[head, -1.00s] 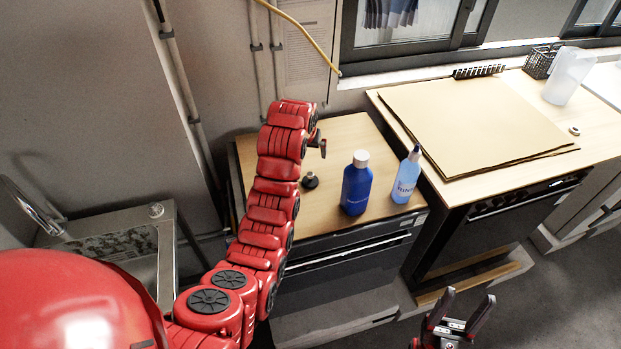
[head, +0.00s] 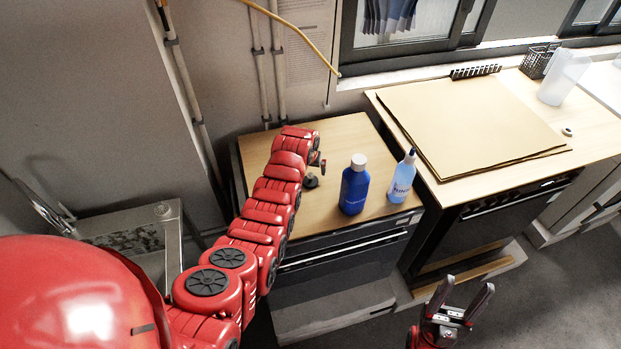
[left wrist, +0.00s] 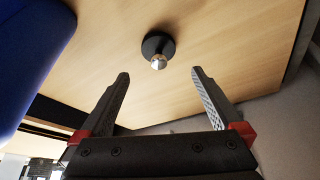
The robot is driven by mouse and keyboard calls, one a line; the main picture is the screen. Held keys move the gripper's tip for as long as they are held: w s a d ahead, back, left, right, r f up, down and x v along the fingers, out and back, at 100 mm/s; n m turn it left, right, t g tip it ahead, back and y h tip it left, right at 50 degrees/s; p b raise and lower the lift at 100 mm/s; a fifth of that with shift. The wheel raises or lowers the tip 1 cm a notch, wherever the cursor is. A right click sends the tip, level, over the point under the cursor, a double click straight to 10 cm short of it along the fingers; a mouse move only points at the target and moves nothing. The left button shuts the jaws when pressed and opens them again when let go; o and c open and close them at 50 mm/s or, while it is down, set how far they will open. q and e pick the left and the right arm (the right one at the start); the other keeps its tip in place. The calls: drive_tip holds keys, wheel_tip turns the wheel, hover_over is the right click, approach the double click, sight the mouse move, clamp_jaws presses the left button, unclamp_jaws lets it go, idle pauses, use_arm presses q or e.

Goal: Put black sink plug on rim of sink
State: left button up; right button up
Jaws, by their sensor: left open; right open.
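The black sink plug (head: 311,181) stands on the wooden top of the left cabinet, left of the blue bottle. In the left wrist view the plug (left wrist: 158,47) shows a round black base and a shiny metal knob. My left gripper (left wrist: 160,75) is open and empty, with the plug just beyond and between its fingertips, apart from them. In the head view my left gripper (head: 321,165) is mostly hidden by its arm, close to the plug. My right gripper (head: 461,295) is open and empty in front of the cabinets. The metal sink (head: 172,235) is at the left, partly hidden by my body.
A blue bottle (head: 354,187) and a light blue spray bottle (head: 401,178) stand to the right of the plug. Cardboard sheets (head: 470,118) lie on the right worktop. A faucet (head: 40,208) rises at the sink's left. A wall stands behind the cabinet.

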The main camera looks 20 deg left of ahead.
sight(310, 177)
use_arm(q)
drive_tip(key=shift+w+f, duration=0.2)
drive_tip(key=shift+f, duration=0.35)
drive_tip(key=shift+f+p, duration=0.5)
drive_tip(key=shift+p, duration=0.1)
drive_tip(key=shift+f, duration=0.35)
drive_tip(key=shift+w+f+b, duration=0.15)
drive_tip(key=shift+f+b, duration=0.4)
drive_tip(key=b+x, duration=0.2)
drive_tip(key=b, duration=0.1)
drive_tip(key=shift+f+b, duration=0.25)
drive_tip(key=shift+b, duration=0.2)
drive_tip(key=shift+w+r, duration=0.1)
